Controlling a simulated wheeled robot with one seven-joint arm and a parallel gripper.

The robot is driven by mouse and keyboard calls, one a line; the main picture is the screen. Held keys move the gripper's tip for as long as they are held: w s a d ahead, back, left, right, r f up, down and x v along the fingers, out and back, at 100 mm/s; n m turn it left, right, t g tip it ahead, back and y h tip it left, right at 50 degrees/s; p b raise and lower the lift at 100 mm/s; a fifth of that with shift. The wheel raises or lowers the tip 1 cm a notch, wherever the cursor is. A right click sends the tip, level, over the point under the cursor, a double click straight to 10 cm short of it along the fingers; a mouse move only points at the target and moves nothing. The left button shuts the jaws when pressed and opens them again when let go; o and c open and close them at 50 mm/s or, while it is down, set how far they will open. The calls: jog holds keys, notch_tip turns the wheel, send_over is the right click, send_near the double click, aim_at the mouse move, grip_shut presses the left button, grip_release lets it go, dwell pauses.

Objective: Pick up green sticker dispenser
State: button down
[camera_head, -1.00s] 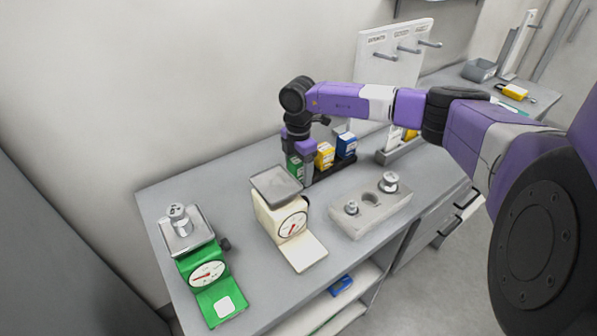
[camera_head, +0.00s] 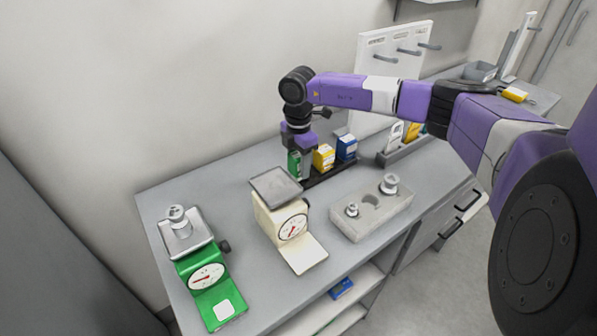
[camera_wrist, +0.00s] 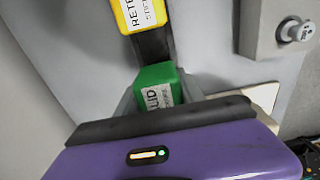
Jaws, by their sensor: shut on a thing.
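The green sticker dispenser (camera_head: 294,164) is between the fingers of my gripper (camera_head: 301,165), at the left end of the black tray (camera_head: 331,173). My gripper is shut on it and points down. A yellow dispenser (camera_head: 323,157) and a blue dispenser (camera_head: 346,147) stand in the tray to the right.
A cream scale (camera_head: 291,228) stands close in front of my gripper. A green scale (camera_head: 206,275) with a metal weight (camera_head: 178,217) is at the left. A grey block (camera_head: 371,213) with weights is to the right. A white hook board (camera_head: 385,60) stands behind.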

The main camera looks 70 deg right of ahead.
notch_tip(320, 180, up, 17)
jog(key=b, duration=0.3)
jog(key=shift+r, duration=0.15)
